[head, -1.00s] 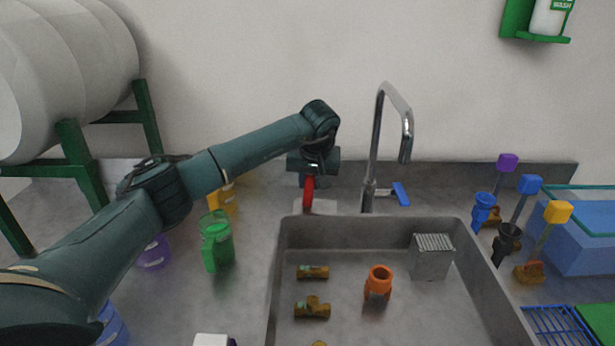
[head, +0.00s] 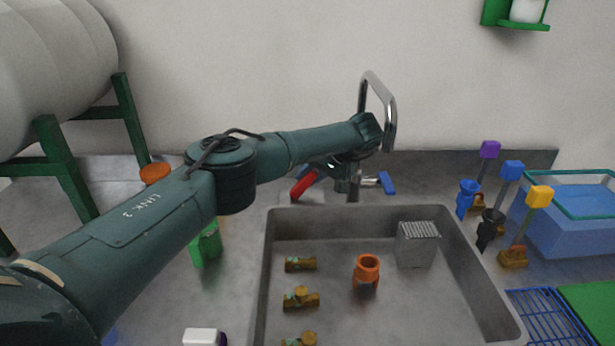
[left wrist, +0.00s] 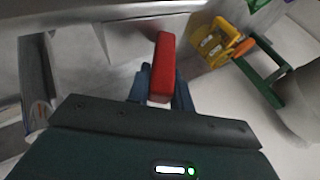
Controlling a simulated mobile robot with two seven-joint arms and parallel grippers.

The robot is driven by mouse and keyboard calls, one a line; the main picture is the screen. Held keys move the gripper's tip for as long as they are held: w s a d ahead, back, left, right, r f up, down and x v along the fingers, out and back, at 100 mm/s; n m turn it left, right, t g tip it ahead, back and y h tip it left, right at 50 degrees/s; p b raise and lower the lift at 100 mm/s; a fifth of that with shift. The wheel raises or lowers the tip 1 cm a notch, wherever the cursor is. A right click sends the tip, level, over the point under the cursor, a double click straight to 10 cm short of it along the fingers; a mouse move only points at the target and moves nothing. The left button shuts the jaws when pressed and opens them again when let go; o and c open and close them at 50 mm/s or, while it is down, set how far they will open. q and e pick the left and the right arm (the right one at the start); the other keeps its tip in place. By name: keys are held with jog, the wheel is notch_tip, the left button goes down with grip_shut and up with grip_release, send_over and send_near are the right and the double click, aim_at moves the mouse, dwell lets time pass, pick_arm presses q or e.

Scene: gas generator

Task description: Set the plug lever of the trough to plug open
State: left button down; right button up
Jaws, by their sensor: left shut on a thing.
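The trough (head: 342,211) is the grey metal sink in the head view. Its red plug lever (head: 303,186) lies behind the rim, left of the faucet, and is tilted with its lower end to the left. My left gripper (head: 314,173) is at the lever, partly hidden by my own arm. In the left wrist view the red lever (left wrist: 162,68) stands between the blue fingertips (left wrist: 161,88), which are shut on it. The lever's base is hidden. My right gripper is not in view.
A chrome faucet (head: 390,118) with a blue handle (head: 387,183) stands close to the right of my left gripper. An orange part (head: 367,268), brass fittings (head: 301,299) and a grey block (head: 416,250) lie in the trough. A green mug (head: 205,247) stands left of it.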

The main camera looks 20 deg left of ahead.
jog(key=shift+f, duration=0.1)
pick_arm(q)
jog(key=c, duration=1.2)
grip_release()
jog(key=shift+c, duration=0.2)
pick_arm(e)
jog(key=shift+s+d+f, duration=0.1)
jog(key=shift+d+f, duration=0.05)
